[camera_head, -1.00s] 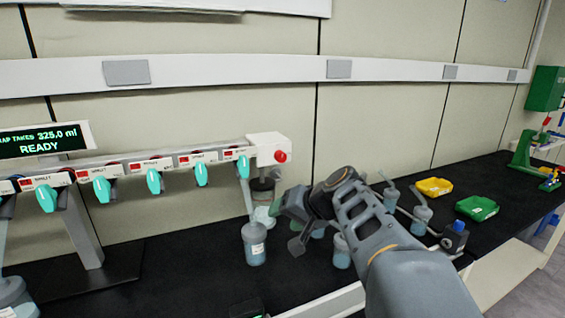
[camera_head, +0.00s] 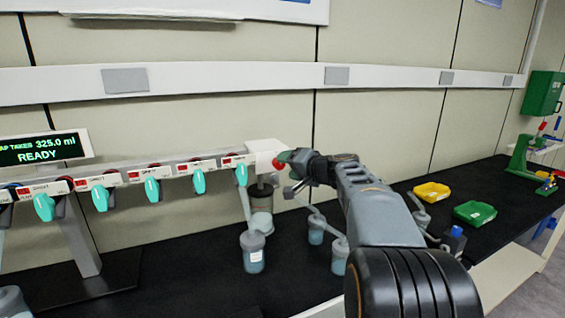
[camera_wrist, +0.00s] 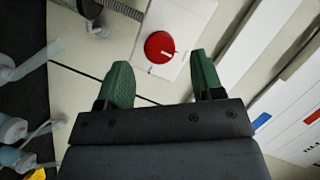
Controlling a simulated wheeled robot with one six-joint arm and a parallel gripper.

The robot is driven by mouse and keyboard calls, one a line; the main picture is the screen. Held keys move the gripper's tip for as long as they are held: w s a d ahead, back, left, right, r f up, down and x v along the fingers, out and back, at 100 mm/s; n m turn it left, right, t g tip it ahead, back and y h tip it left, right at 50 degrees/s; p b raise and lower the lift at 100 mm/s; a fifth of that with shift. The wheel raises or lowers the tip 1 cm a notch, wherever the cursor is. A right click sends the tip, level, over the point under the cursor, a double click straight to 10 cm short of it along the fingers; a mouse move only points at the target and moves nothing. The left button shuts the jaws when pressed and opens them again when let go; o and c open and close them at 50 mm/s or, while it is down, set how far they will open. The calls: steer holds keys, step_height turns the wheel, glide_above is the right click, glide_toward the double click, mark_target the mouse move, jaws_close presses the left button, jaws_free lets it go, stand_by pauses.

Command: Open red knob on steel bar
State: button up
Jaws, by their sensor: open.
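The red knob (camera_wrist: 159,47) is a round disc with a white pointer mark on a white end block, at the right end of the steel bar (camera_head: 128,168). In the head view the knob (camera_head: 277,163) shows only partly beside my gripper (camera_head: 290,172). In the wrist view my gripper (camera_wrist: 160,82) is open, with its two green fingers apart. Nothing is between the fingers.
Several teal valve handles (camera_head: 152,189) hang along the bar. Flasks with blue liquid (camera_head: 253,252) stand on the black bench below. A yellow tray (camera_head: 432,191) and a green tray (camera_head: 474,212) lie to the right. The display (camera_head: 42,148) reads 325.0 ml, READY.

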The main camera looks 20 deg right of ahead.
mark_target(282, 165)
steer(key=shift+p+x, duration=0.3)
steer(key=shift+x, duration=1.4)
steer(key=c, duration=0.9)
